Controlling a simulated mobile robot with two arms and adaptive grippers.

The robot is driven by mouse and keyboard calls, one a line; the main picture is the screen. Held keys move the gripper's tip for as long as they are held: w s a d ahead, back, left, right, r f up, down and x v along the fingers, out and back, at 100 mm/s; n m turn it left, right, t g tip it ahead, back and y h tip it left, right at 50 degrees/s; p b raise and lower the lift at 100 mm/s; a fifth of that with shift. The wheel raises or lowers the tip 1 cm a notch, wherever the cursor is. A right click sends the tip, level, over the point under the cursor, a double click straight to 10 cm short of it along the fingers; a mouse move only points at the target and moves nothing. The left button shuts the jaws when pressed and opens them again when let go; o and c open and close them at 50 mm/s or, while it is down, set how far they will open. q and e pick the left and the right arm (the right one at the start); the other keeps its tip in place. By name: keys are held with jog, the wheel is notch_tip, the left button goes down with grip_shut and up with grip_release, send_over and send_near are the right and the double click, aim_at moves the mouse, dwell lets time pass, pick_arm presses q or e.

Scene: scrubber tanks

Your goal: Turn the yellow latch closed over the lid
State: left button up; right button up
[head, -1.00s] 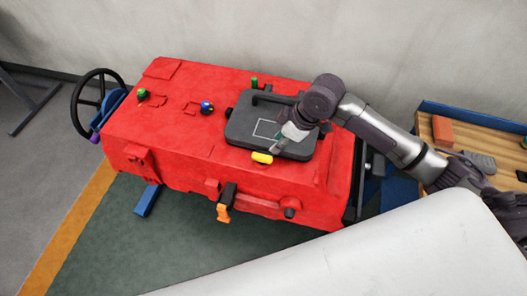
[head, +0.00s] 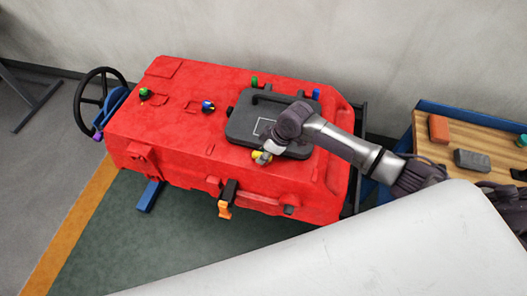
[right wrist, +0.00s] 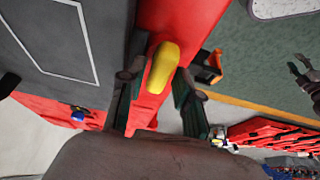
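The yellow latch (head: 258,157) sits at the front edge of the dark grey lid (head: 240,131), which lies flat on the red tank (head: 170,125). My right gripper (head: 267,152) is down at the latch and partly covers it in the head view. In the right wrist view, the latch (right wrist: 162,68) stands between the two fingers of my right gripper (right wrist: 157,80). The fingers are apart, with a visible gap to the latch on the right side. A dark claw-like shape (right wrist: 303,73) at the right edge may be my left gripper; its state is unclear.
An orange-handled part (head: 225,209) hangs on the tank's front. Blue (head: 207,106) and green (head: 144,93) knobs stand on top. A black handwheel (head: 97,98) is at the left end. A wooden-topped bench (head: 455,145) holds several items at right.

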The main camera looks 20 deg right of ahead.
jog(key=shift+a+f, duration=0.1)
jog(key=shift+f, duration=0.1)
grip_shut()
